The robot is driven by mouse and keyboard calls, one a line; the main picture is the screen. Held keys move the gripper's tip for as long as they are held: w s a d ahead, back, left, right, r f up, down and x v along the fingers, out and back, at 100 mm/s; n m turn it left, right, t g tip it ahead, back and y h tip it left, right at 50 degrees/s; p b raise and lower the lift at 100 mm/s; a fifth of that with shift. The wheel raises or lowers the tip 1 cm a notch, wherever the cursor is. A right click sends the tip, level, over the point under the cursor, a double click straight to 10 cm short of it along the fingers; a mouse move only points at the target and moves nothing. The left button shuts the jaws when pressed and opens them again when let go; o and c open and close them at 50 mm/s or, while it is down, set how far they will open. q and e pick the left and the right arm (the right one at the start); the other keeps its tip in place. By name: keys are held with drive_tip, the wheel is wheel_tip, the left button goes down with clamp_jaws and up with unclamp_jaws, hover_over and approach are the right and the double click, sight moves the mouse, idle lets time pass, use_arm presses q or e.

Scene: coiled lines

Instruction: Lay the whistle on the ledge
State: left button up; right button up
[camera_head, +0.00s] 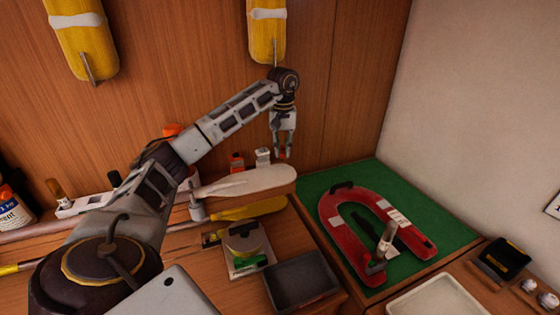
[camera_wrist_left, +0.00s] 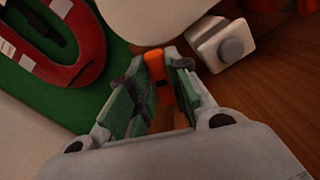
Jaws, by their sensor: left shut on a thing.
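My left gripper (camera_head: 282,152) is shut on a small orange whistle (camera_wrist_left: 156,68), which shows between the green finger pads in the left wrist view. The whistle is held in the air near the back wall, above the right end of the wooden ledge (camera_head: 28,231). Much of the whistle is hidden by the fingers, and I cannot tell its gap from the ledge. My right gripper is not in view.
White and yellow paddles (camera_head: 245,183) lie in front. A red horseshoe buoy (camera_head: 337,225) lies on a green mat (camera_head: 330,180) at right. A dark tray (camera_head: 300,280) sits nearer.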

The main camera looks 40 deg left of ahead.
use_arm(q)
drive_tip(key=shift+w+a, duration=0.4)
drive_tip(key=shift+a, duration=0.35)
drive_tip(key=shift+a+f, duration=0.15)
drive_tip(key=shift+f, duration=1.45)
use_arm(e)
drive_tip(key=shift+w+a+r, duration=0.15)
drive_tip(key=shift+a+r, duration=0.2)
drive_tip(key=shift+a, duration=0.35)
